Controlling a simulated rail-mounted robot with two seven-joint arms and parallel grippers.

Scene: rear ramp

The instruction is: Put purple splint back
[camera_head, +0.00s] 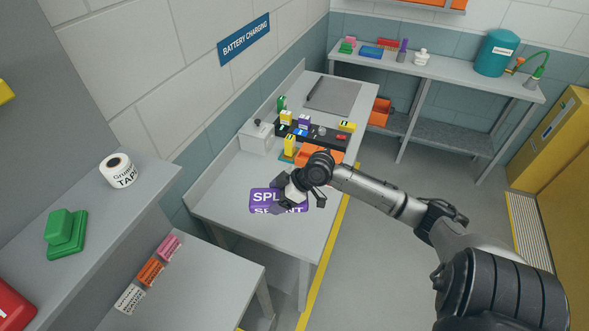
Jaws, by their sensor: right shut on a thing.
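The purple splint (264,197) is a purple block with white "SPLINT" lettering, over the near part of the grey table in the head view. My right gripper (287,193) is shut on its right side and hides part of it. I cannot tell whether the splint touches the table top or hangs just above it. My left gripper is not in view.
The grey table (225,187) bears a black charging tray with batteries, a white box (258,138) and an orange bin (318,155). Pink, orange and white packs (150,271) stand on the lower-left table. A tape roll (118,171) and green block (66,232) sit on the left shelf.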

